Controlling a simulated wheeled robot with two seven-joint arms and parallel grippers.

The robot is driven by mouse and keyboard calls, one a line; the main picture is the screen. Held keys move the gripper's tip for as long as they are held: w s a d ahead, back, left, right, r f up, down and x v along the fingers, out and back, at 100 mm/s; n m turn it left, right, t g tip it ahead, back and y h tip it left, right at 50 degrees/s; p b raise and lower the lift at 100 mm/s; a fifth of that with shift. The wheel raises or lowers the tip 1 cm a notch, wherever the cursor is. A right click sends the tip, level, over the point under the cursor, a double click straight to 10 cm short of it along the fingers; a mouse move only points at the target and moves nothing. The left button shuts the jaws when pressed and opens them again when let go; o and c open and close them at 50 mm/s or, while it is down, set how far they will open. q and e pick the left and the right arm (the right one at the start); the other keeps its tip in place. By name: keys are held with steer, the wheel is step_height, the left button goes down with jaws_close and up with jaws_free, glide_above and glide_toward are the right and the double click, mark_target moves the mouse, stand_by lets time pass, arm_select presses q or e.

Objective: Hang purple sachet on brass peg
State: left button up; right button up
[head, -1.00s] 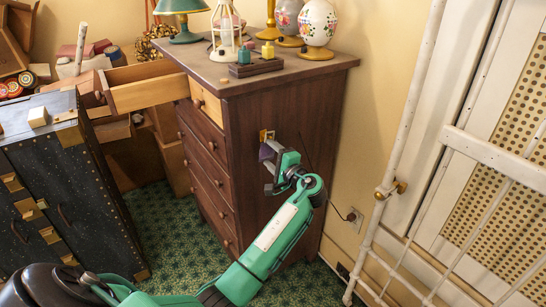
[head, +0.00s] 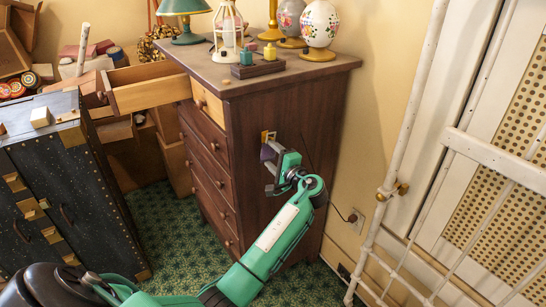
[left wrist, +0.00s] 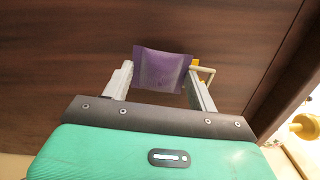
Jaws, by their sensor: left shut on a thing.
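The purple sachet (head: 267,153) is at the side panel of the brown dresser (head: 250,110), and it also shows in the left wrist view (left wrist: 162,70). My left gripper (head: 272,170) is shut on the sachet, with one finger at each side of it in the left wrist view (left wrist: 160,82). The brass peg (head: 268,135) is on the dresser's side, just above the sachet in the head view. In the left wrist view, a yellow piece with a pale bent rod (left wrist: 205,70) is beside the sachet's right edge. I cannot tell whether the sachet's loop is around the peg.
Lamps, including a green-shaded one (head: 187,20), and a small block stand (head: 257,67) crowd the dresser top. An open drawer (head: 148,90) juts left. A dark trunk (head: 75,190) stands at left. A white metal frame (head: 400,130) stands at right, beyond a wall gap.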

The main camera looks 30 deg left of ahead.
arm_select(q)
steer(key=shift+f+b, duration=0.3)
steer(key=shift+f, duration=0.2)
stand_by(0.4)
steer(key=o, duration=1)
steer(key=shift+c, duration=0.2)
steer(key=shift+d, duration=0.15)
steer(key=p+v, duration=0.1)
steer(key=v, duration=0.5)
steer(key=shift+s+d, duration=0.2)
steer(key=shift+d, duration=0.1)
